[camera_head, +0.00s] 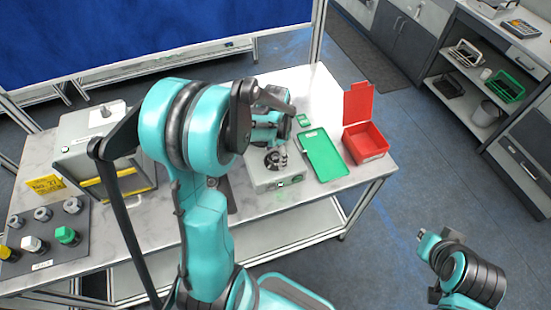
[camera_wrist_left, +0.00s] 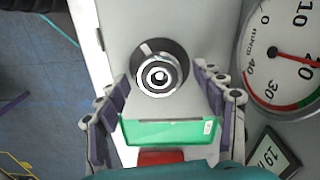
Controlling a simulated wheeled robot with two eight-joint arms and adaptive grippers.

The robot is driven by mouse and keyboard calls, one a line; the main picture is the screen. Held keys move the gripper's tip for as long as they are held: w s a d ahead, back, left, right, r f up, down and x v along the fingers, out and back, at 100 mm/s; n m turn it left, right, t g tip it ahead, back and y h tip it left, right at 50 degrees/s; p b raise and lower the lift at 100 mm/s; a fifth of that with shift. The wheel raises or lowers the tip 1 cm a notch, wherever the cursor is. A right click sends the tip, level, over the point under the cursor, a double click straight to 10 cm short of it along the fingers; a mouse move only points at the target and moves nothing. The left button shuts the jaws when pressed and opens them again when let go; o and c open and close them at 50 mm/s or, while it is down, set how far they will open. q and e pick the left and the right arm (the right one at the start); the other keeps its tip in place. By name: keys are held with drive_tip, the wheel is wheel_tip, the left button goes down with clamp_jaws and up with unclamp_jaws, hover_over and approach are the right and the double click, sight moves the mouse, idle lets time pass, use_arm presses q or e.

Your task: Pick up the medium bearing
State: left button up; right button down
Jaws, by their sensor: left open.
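The bearing (camera_wrist_left: 158,75), a shiny round metal ring with a dark centre, sits on a dark round seat on a pale instrument in the left wrist view. In the head view this instrument (camera_head: 262,180) stands near the table's front edge, and my arm partly hides it. My left gripper (camera_head: 277,150) is over it. In the left wrist view my left gripper (camera_wrist_left: 161,80) is open, with one finger on each side of the bearing and visible gaps between. My right arm's end (camera_head: 427,240) is at the lower right, off the table; its jaw state is unclear.
A green tray (camera_head: 324,155) and an open red box (camera_head: 365,143) are right of the instrument. A dial gauge (camera_wrist_left: 290,55) is beside the bearing. A grey machine (camera_head: 85,150) and a dark mat (camera_head: 55,250) with several fittings are at left. Bare tabletop shows at the back right.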

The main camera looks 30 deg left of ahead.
use_arm(q)
drive_tip(key=c, duration=1.3)
drive_tip(key=shift+c, duration=0.4)
drive_tip(key=shift+r, duration=0.15)
